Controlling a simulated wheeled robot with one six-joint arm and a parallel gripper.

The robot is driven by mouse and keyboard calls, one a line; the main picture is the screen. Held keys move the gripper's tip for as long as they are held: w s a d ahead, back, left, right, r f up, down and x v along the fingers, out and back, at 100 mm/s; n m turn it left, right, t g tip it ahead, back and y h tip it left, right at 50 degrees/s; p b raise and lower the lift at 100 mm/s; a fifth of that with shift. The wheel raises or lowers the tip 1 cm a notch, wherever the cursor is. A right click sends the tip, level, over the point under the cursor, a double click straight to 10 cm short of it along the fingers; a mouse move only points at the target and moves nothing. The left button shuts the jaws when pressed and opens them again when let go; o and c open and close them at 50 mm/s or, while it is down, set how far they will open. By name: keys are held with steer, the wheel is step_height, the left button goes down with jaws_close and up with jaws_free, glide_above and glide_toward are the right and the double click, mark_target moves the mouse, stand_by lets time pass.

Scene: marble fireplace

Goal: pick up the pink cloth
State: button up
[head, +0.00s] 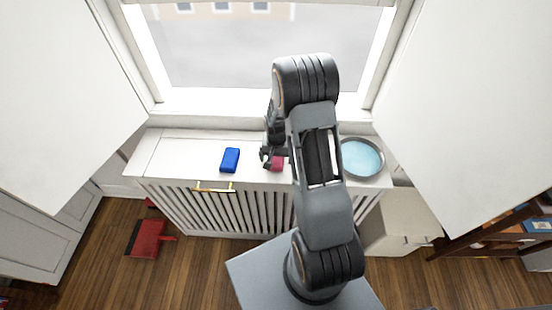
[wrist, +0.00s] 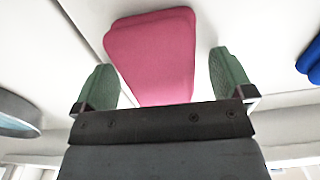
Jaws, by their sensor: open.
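The pink cloth (wrist: 152,52) lies on a white surface between and beyond my fingertips in the wrist view. It looks like a folded pad, and its near end shows between the two green finger pads. In the head view the cloth (head: 277,164) is a small pink patch on the white cabinet top, partly hidden by my arm. My gripper (wrist: 165,85) is open, with a finger on each side of the cloth's near end. In the head view my gripper (head: 268,156) is at the cloth's left edge. I cannot tell whether the fingers touch it.
A round pan with a light blue inside (head: 361,158) stands to the right, behind my arm. A window (head: 265,45) is at the back. A red dustpan (head: 147,238) is on the floor.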

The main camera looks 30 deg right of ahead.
steer(key=shift+c, duration=0.2)
steer(key=c, duration=1)
steer(key=shift+o, duration=0.2)
steer(key=shift+r, duration=0.1)
steer(key=shift+r, duration=0.2)
step_height(320, 180, up, 2)
steer(key=shift+r, duration=0.1)
steer(key=s+a+r, duration=0.6)
steer(key=s, duration=0.1)
steer(key=s+a+r+b, duration=0.1)
steer(key=s+a+r, duration=0.2)
steer(key=r, duration=0.1)
steer(key=shift+s+r, duration=0.1)
steer(key=shift+s, duration=0.3)
